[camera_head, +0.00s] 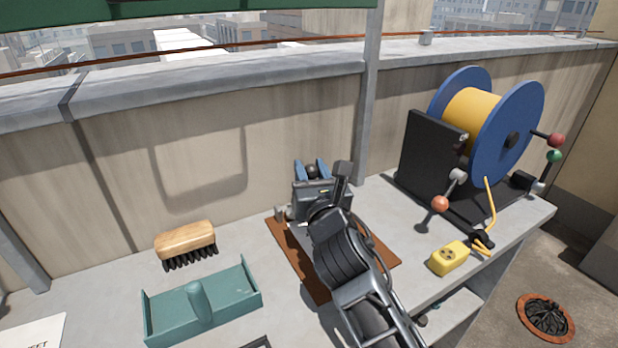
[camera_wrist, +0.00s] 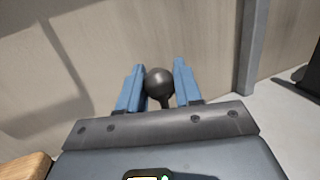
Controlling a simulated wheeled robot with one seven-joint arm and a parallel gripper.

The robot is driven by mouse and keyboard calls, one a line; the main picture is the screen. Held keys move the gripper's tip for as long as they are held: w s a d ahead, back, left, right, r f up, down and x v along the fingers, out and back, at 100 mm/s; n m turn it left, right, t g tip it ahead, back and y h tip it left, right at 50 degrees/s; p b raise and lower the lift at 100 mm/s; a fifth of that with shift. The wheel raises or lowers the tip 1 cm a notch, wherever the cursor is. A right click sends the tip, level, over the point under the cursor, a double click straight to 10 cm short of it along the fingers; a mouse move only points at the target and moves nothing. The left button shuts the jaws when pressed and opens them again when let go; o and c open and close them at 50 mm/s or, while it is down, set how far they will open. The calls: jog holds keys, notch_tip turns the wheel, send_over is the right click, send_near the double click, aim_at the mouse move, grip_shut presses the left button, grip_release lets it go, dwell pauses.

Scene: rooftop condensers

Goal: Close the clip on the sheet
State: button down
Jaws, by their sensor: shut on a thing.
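My gripper (camera_head: 312,171) has two blue fingers on either side of a dark ball knob (camera_wrist: 160,82). In the wrist view the fingers (camera_wrist: 160,88) stand close against the ball, and a short dark stem runs down from it behind my gripper's body. The knob also shows between the fingertips in the head view (camera_head: 312,172). It appears to belong to the clip, whose body is mostly hidden by my arm. Below my gripper lies a brown sheet (camera_head: 293,253) on the grey bench; my arm covers its middle.
A wooden brush (camera_head: 186,238) and a teal tray (camera_head: 228,293) lie to the left, with a white printed paper (camera_head: 35,334) at the lower left. A blue reel with yellow winding (camera_head: 513,135) and a yellow block (camera_head: 449,258) are right. The wall (camera_head: 100,180) stands close behind.

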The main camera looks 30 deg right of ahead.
jog(key=shift+s+f+t+b, duration=0.15)
jog(key=shift+s+t+b, duration=0.15)
jog(key=shift+b, duration=0.2)
jog(key=c, duration=0.8)
grip_release()
jog(key=shift+v, duration=3.85)
